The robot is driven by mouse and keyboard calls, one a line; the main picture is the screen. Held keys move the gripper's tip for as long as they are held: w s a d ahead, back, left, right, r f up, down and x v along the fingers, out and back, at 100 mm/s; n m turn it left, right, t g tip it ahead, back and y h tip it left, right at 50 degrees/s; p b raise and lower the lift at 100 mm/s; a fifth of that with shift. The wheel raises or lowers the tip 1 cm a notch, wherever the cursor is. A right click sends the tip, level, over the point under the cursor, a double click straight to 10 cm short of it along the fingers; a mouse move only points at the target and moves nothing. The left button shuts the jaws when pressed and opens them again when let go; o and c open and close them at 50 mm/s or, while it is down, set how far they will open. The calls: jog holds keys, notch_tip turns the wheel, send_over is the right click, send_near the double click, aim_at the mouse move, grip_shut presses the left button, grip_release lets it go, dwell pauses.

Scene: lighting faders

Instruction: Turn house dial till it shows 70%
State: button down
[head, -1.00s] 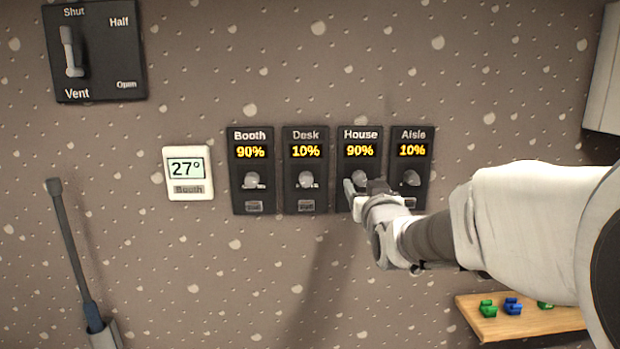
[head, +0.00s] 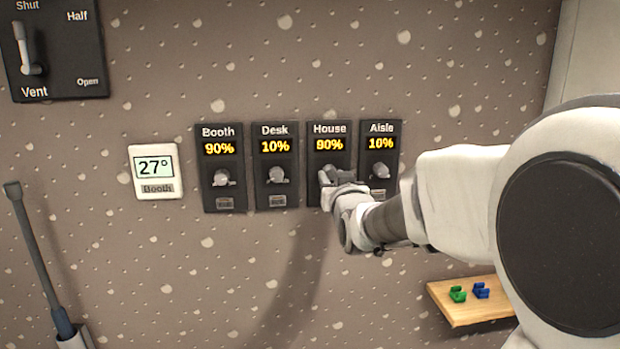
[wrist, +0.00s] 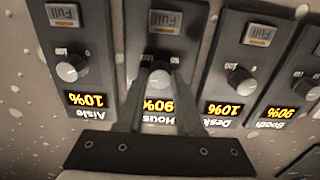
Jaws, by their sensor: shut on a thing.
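The Desk panel (head: 276,185) at 10% and the Aisle panel (head: 380,150) at 10% flank House closely. The Booth panel (head: 222,190) shows 90%. A 27° thermostat (head: 156,172), a vent lever plate (head: 70,50) and a wooden shelf (head: 465,312) are also there.

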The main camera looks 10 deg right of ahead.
jog(key=shift+f+b, duration=0.15)
jog(key=shift+b, duration=0.35)
jog(key=shift+f+n+b, duration=0.1)
jog(key=shift+n+b, duration=0.6)
jog(key=shift+b, duration=0.25)
jog(key=n+b, duration=0.2)
jog(key=b, duration=0.1)
jog(key=shift+f+b, duration=0.1)
jog(key=shift+b, duration=0.3)
jog(key=n+b, duration=0.4)
jog(key=shift+b, duration=0.3)
jog(key=n+b, duration=0.3)
jog(key=b, duration=0.1)
jog(key=shift+d+n, duration=0.1)
jog(key=shift+n, duration=0.2)
jog(key=n+b, duration=0.3)
jog(key=n, duration=0.1)
jog(key=shift+r+n+b, duration=0.2)
jog(key=shift+n+b, duration=0.1)
jog(key=shift+b, duration=0.1)
jog(key=n, duration=0.5)
jog(key=shift+r+n+b, duration=0.2)
jog(key=shift+n+b, duration=0.1)
jog(key=shift+b, duration=0.05)
